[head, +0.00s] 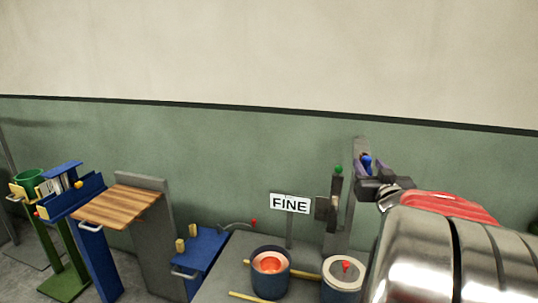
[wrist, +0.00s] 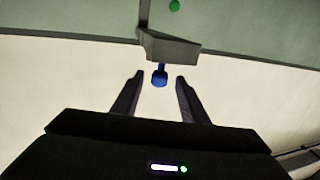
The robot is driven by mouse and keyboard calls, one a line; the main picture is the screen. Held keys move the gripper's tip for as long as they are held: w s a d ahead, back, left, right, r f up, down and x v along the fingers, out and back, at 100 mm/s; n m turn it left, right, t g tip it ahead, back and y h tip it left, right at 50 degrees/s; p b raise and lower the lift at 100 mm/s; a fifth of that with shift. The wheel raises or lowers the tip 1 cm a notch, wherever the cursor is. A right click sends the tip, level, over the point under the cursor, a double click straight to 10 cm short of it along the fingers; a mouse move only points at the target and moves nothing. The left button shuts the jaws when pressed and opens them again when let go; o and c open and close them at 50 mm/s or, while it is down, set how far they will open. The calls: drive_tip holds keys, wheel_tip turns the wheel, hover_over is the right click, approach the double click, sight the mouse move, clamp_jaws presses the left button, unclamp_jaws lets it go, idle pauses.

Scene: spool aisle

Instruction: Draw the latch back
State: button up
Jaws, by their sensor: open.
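A blue knob (head: 367,163), which looks like the latch's handle, sits near the top of a grey post (head: 359,147) by the wall. In the wrist view the blue knob (wrist: 159,78) sticks out from a grey block (wrist: 168,47). My gripper (head: 369,182) is at the post top, beside the knob. In the wrist view my gripper (wrist: 159,82) is open, with the knob between its two fingertips. Gaps show on both sides of the knob. My arm hides the lower part of the post in the head view.
A green ball (head: 339,169) tops a nearby grey upright. A wooden-topped stand (head: 118,207) is further left. The wall is behind.

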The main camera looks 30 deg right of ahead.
sight(368, 163)
drive_tip(key=shift+x, duration=1.7)
clamp_jaws()
